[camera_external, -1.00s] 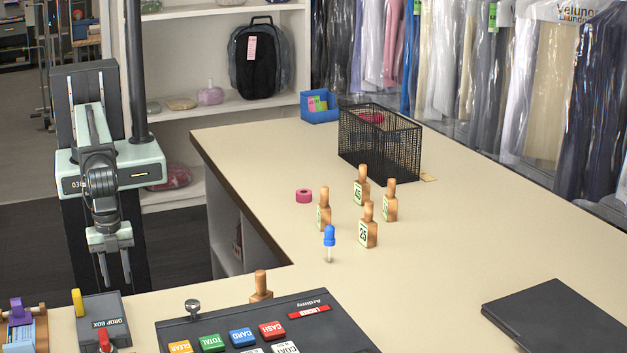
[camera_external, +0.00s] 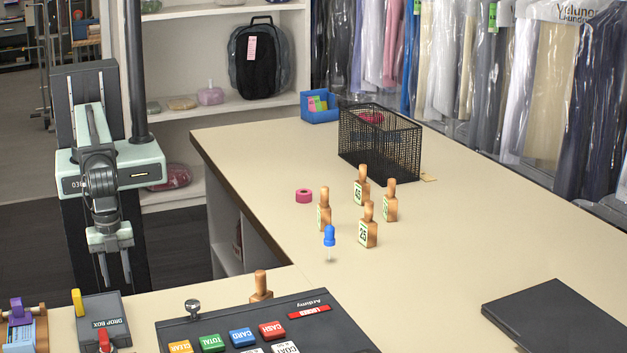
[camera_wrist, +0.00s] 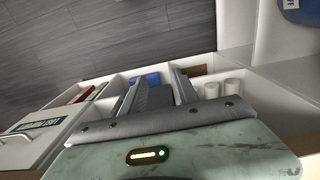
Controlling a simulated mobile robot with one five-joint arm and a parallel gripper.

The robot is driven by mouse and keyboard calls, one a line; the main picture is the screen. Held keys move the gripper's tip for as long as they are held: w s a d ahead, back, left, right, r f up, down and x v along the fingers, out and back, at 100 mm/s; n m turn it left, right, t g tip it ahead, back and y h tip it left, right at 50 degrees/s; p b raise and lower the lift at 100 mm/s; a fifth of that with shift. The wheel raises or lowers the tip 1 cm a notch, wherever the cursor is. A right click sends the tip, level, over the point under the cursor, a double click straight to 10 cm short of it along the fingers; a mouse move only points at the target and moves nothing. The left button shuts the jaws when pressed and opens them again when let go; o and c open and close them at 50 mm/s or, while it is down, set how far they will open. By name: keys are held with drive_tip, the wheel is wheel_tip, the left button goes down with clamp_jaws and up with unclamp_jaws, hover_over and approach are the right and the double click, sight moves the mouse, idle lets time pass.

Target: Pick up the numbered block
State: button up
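Several wooden blocks with round handles stand upright on the beige counter. The front one (camera_external: 368,228) bears a label reading 25. Another labelled block (camera_external: 361,187) stands behind it, one (camera_external: 324,212) stands to its left, and one (camera_external: 390,203) to its right shows no readable number. A similar wooden handle (camera_external: 261,285) rises behind the dark keypad. My gripper (camera_external: 116,270) hangs at the left, off the counter and well away from the blocks. Its two fingers are apart with nothing between them. The wrist view shows the fingers (camera_wrist: 155,90) over shelves, with no block in sight.
The counter's right middle is clear.

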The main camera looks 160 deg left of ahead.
drive_tip(key=o, duration=0.3)
